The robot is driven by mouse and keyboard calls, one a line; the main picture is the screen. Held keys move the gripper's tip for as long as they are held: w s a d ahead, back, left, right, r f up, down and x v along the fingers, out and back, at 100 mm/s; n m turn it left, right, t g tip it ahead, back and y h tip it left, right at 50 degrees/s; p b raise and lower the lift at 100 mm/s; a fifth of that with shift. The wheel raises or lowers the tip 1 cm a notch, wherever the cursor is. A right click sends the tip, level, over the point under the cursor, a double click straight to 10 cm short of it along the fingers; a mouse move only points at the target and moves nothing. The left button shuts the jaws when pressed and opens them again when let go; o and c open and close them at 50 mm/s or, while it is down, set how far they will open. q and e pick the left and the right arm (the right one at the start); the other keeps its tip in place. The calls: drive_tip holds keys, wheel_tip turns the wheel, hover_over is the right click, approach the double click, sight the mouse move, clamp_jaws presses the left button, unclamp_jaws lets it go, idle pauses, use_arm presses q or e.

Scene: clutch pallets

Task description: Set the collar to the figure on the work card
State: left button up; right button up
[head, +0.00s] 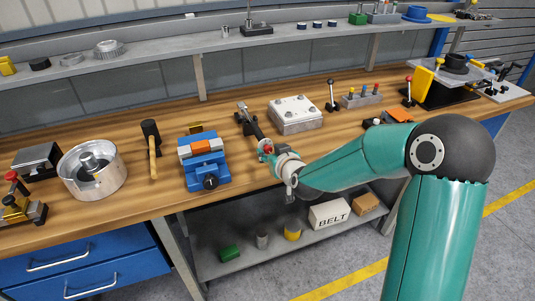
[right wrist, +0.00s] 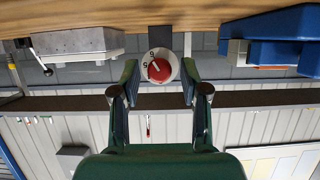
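The collar (right wrist: 159,68) is a pale ring with dark figures, a 5 and a 6 among them, around a red centre with a pale pointer mark. In the head view its red part (head: 266,150) shows at the near end of a dark tool on the bench. My right gripper (right wrist: 160,72) is open, with one green finger on each side of the collar. Whether the fingers touch it is not clear. In the head view the right gripper (head: 273,157) is at the bench's front edge. No work card is readable. My left gripper is not in view.
A blue vise-like block (head: 204,165) stands left of the collar, and a grey lidded box (head: 295,114) behind and to its right. A mallet (head: 152,145) and round metal housing (head: 92,170) are farther left. Below is a shelf with a BELT box (head: 329,214).

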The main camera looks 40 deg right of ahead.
clamp_jaws()
drive_tip(key=shift+a, duration=0.45)
drive_tip(key=shift+d, duration=0.45)
drive_tip(key=shift+a+n+h, duration=0.1)
drive_tip(key=shift+n+h, duration=0.3)
drive_tip(key=shift+a+n+h+p, duration=0.15)
drive_tip(key=shift+n+h+p, duration=0.55)
drive_tip(key=shift+n, duration=0.5)
drive_tip(key=shift+a+f+n+h+b, duration=0.15)
drive_tip(key=shift+n+h+b, duration=0.2)
drive_tip(key=shift+n+h, duration=1.2)
drive_tip(key=shift+n+y, duration=0.25)
drive_tip(key=shift+o, duration=1.2)
unclamp_jaws()
